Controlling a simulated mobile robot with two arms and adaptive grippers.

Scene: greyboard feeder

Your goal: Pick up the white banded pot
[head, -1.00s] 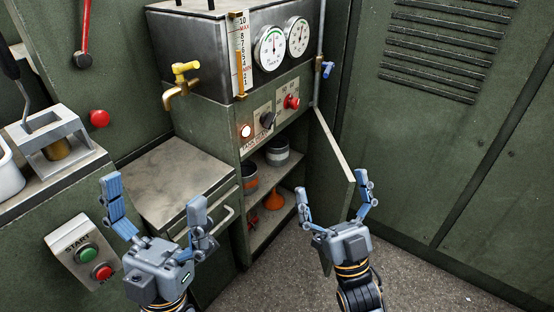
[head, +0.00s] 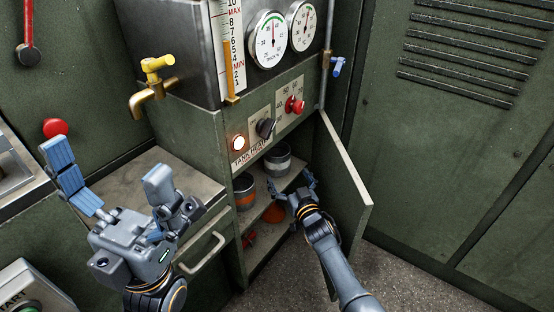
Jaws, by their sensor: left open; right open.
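The white banded pot (head: 278,158) is a dark grey metal pot with a pale band. It stands on the upper shelf of the open cabinet, toward the right. My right gripper (head: 292,182) is inside the cabinet opening, just in front of and below the pot; its fingers are partly hidden, and it holds nothing that I can see. My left gripper (head: 112,190) is open and empty in front of the grey side counter, fingers pointing up.
A pot with an orange band (head: 244,190) stands on the same shelf to the left. An orange funnel (head: 274,212) and a red item (head: 249,240) are on the lower shelf. The cabinet door (head: 345,185) stands open at right. A drawer handle (head: 203,254) sticks out at left.

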